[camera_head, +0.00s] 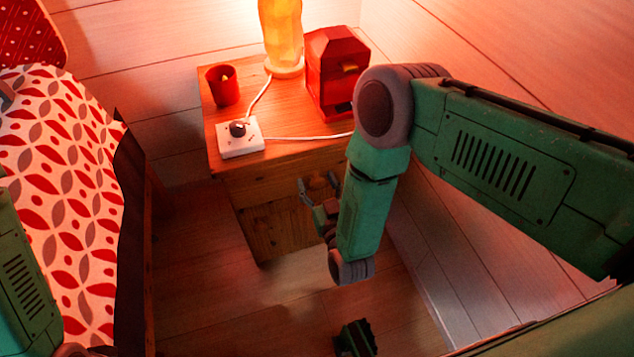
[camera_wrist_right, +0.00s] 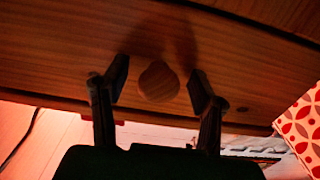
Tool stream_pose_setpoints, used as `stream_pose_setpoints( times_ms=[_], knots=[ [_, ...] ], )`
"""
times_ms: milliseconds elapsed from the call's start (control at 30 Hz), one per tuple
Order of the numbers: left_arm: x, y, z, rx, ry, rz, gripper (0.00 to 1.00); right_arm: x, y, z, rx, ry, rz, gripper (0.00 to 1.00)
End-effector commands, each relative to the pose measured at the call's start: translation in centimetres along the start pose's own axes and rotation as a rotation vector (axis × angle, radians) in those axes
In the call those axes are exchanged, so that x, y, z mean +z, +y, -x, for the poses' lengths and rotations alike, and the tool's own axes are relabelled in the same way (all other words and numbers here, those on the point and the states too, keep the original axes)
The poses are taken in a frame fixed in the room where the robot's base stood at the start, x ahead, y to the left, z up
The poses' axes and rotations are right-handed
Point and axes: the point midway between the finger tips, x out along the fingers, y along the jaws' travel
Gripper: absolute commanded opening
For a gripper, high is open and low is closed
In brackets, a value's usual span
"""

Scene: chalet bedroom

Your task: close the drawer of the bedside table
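The wooden bedside table (camera_head: 290,150) stands against the wall in the head view. Its drawer front (camera_head: 262,190) is below the top, partly hidden by my right arm. I cannot tell how far the drawer stands out. In the right wrist view the wooden drawer front (camera_wrist_right: 60,55) fills the upper part, with a round wooden knob (camera_wrist_right: 158,82). My right gripper (camera_head: 318,183) is in front of the drawer front. Its two fingers are apart, one each side of the knob; I cannot see contact. My left arm shows at the lower left, with its gripper out of view.
A red cup (camera_head: 223,86), a white switch box (camera_head: 239,138) with a cord, a lit lamp (camera_head: 281,35) and a red box (camera_head: 335,75) stand on the tabletop. A bed with patterned bedding (camera_head: 60,170) is at left. Bare floor lies before the table.

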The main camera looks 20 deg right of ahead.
Motion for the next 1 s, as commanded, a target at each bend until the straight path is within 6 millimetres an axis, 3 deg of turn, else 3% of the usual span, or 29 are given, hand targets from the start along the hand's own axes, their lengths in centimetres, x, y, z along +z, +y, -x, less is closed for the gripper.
stream_pose_setpoints(
  times_ms=[233,500,600,1000],
  knots=[
    [0.1,0.0,0.1,0.0,0.002,0.0,0.38,0.1,0.0,0.9,-0.001,-0.004,0.0,0.53],
    [0.1,0.0,0.1,0.0,0.003,0.0,0.38,0.2,-0.2,5.5,-0.004,-0.006,0.001,0.53],
    [0.1,0.0,0.1,0.0,0.003,0.0,0.38,0.2,-0.3,6.4,-0.007,-0.005,0.002,0.53],
    [0.1,0.0,0.1,0.0,0.003,0.0,0.38,0.1,0.0,7.5,0.0,-0.001,0.0,0.53]
  ],
)
